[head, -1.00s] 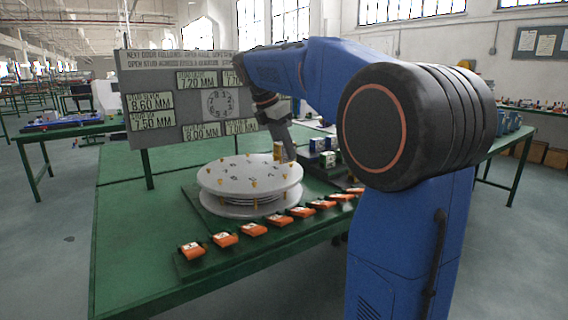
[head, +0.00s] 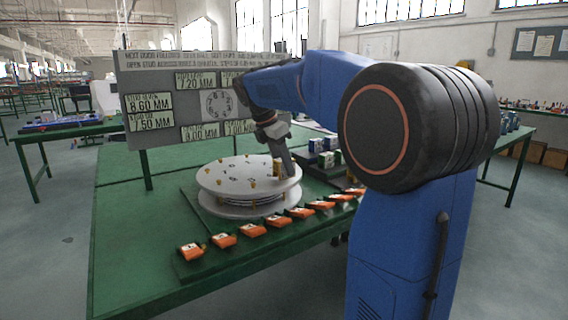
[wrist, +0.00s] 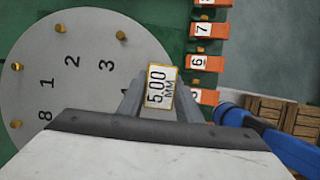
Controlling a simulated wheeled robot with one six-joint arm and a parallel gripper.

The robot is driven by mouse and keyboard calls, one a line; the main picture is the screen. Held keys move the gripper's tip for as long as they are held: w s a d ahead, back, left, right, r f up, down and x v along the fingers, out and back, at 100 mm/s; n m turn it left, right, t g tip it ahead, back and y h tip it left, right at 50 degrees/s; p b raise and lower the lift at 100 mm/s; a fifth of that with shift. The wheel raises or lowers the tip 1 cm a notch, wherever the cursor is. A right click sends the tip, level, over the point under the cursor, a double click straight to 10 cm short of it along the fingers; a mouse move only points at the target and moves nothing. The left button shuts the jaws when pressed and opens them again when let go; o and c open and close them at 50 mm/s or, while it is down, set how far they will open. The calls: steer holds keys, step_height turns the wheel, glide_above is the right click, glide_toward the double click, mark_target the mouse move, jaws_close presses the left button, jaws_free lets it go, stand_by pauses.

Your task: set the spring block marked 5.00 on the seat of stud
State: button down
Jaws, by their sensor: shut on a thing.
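The spring block marked 5.00 MM (wrist: 158,87) has a white label with a yellow edge. My gripper (wrist: 160,100) is shut on it in the wrist view, near the rim of the round white plate (wrist: 75,75). In the head view my gripper (head: 284,170) is low over the right side of the plate (head: 225,180), and the block (head: 277,168) shows as a small yellowish patch. I cannot tell whether the block touches the plate. Brass studs (wrist: 61,28) stand around the rim beside black numbers. The stud nearest the block is partly hidden by my gripper.
Orange numbered blocks (head: 251,230) stand in a row along the front of the green table (head: 130,250). Blue, white and green blocks (head: 325,158) sit behind the plate at right. A grey board with size labels (head: 150,100) stands at the back.

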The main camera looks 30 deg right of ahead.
steer(key=shift+f, duration=0.15)
steer(key=c, duration=1.3)
jaws_free()
steer(key=shift+r, duration=0.3)
steer(key=v, duration=1.2)
steer(key=shift+r, duration=0.3)
